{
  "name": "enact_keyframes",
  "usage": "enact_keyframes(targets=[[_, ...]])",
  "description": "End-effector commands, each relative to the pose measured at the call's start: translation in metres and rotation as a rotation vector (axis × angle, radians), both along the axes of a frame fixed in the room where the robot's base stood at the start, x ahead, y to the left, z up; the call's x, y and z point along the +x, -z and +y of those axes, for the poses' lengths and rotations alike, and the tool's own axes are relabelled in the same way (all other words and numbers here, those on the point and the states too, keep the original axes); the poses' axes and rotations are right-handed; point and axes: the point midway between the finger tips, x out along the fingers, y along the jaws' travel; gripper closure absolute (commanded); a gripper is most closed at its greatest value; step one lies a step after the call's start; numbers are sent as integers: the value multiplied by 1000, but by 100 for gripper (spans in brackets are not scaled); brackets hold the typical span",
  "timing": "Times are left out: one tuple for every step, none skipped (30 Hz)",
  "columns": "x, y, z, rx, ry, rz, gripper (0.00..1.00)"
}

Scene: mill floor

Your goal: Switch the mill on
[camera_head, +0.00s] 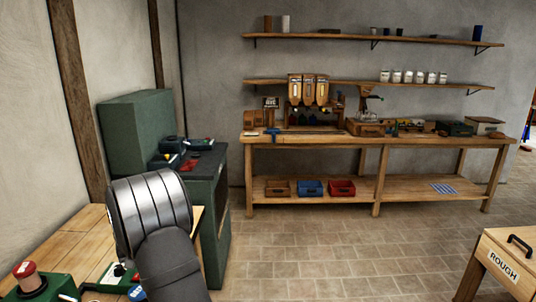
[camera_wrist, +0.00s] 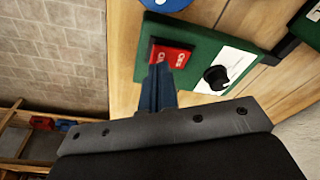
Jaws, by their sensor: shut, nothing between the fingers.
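In the wrist view a green control panel (camera_wrist: 204,45) sits on a wooden surface. It carries a red rectangular part (camera_wrist: 172,53) with white lettering too small to read surely, and a black rotary knob (camera_wrist: 216,76) on a white label. My gripper (camera_wrist: 157,72) is shut and empty. Its blue fingertips are at the lower edge of the red part; I cannot tell whether they touch it. In the head view a black knob (camera_head: 119,270) shows beside my arm, which hides my gripper and part of the bench. Which machine is the mill is not clear.
A red mushroom button (camera_head: 25,270) on a green box stands at the lower left of the head view. A green cabinet (camera_head: 138,128) stands behind my arm. A long workbench (camera_head: 430,143) lines the back wall. The tiled floor (camera_head: 330,250) between is clear.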

Motion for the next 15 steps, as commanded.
enact_keyframes(targets=[[0, 1, 0, 0, 0, 1, 100], [0, 1, 0, 0, 0, 1, 100], [0, 2, 0, 0, 0, 1, 100], [0, 2, 0, 0, 0, 1, 100], [0, 3, 0, 0, 0, 1, 100], [0, 3, 0, 0, 0, 1, 100], [0, 4, 0, 0, 0, 1, 100], [0, 4, 0, 0, 0, 1, 100], [0, 5, 0, 0, 0, 1, 100], [0, 5, 0, 0, 0, 0, 100], [0, 6, 0, 0, 0, 0, 100], [0, 6, 0, 0, 0, 0, 100], [0, 7, 0, 0, 0, 0, 100], [0, 7, 0, 0, 0, 0, 100], [0, 8, 0, 0, 0, 0, 100]])
